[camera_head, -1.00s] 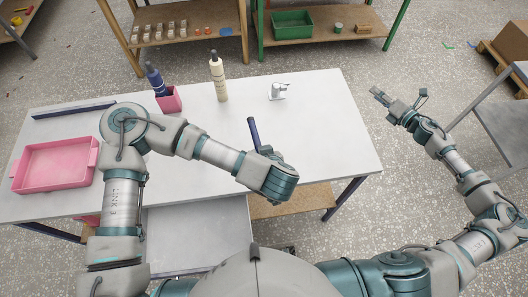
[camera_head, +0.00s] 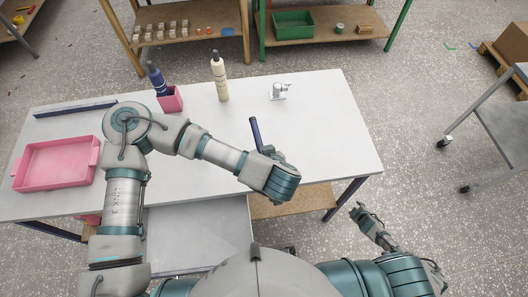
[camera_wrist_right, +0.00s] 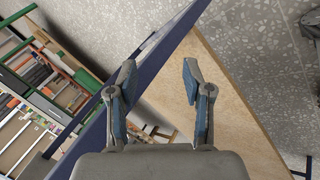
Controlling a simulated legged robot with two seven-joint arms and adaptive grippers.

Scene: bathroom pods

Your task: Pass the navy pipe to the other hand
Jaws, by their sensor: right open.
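The navy pipe (camera_head: 255,132) stands slightly tilted above the table's middle in the head view. My left gripper (camera_head: 269,148) is around its lower end, and the pipe moves with it. The fingers and the pipe's lower part are mostly hidden behind my wrist. My right gripper (camera_head: 360,208) is beyond the table's right front corner, low over the floor and apart from the pipe. In the right wrist view my right gripper (camera_wrist_right: 158,70) is open, with nothing between its fingers.
The grey table (camera_head: 320,130) carries a pink tray (camera_head: 55,183), a navy bottle in a pink cup (camera_head: 173,104), a cream bottle (camera_head: 219,80) and a white tap-like object (camera_head: 279,92). A navy table rail (camera_wrist_right: 150,75) passes near my right gripper.

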